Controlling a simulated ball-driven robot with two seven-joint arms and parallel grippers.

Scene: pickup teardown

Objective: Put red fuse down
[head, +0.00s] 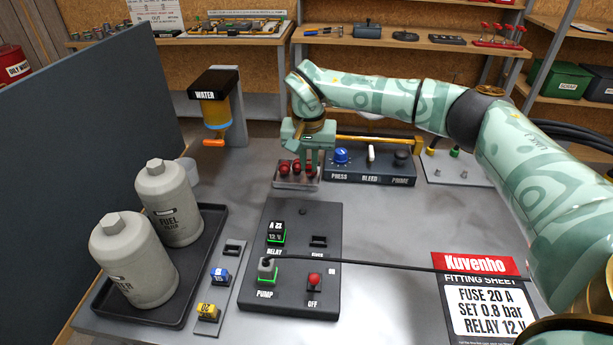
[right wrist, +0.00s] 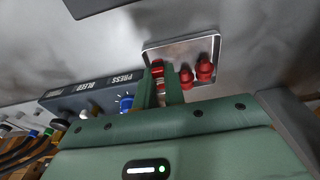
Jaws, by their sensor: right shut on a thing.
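My right gripper (head: 306,160) points down at the small metal tray (head: 290,186) in the middle of the table. In the right wrist view the gripper (right wrist: 160,84) is shut on a red fuse (right wrist: 158,68), which shows between its green fingers. The held fuse is at one side of the tray (right wrist: 212,42), beside two other red pieces (right wrist: 187,78). I cannot tell whether the held fuse touches the tray floor. In the head view the gripper partly hides the tray and red pieces (head: 284,168). My left gripper is not in view.
A blue-grey panel (head: 370,179) with PRESS, BLEED and PRIME controls stands right of the tray. In front lies a dark relay and pump panel (head: 290,290). A fuse strip (head: 213,300) holds blue and yellow fuses and an empty-looking dark slot. Filter canisters (head: 168,200) stand left.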

